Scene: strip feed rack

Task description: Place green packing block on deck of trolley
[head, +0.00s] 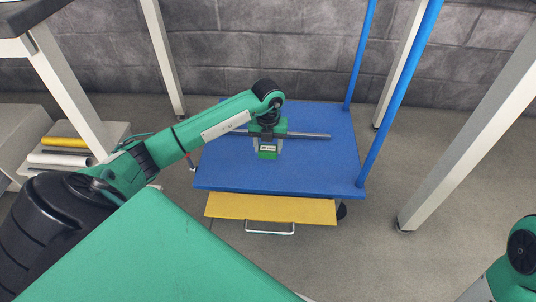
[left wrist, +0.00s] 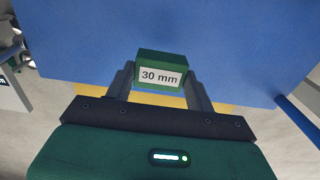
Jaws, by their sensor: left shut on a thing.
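The green packing block (left wrist: 160,70) bears a white "30 mm" label and sits between the two fingers of my left gripper (left wrist: 160,84). In the head view the left gripper (head: 267,143) is over the middle of the trolley's blue deck (head: 225,175), shut on the block (head: 267,153). The block looks upright. I cannot tell whether its underside touches the deck or is a little above it. The deck (left wrist: 85,50) also fills most of the left wrist view. My right gripper is out of view.
Blue posts (head: 405,85) rise at the trolley's right side. A yellow panel (head: 270,208) with a handle projects at its front. White table legs (head: 470,135) stand nearby. A shelf with rolls (head: 65,150) is at left.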

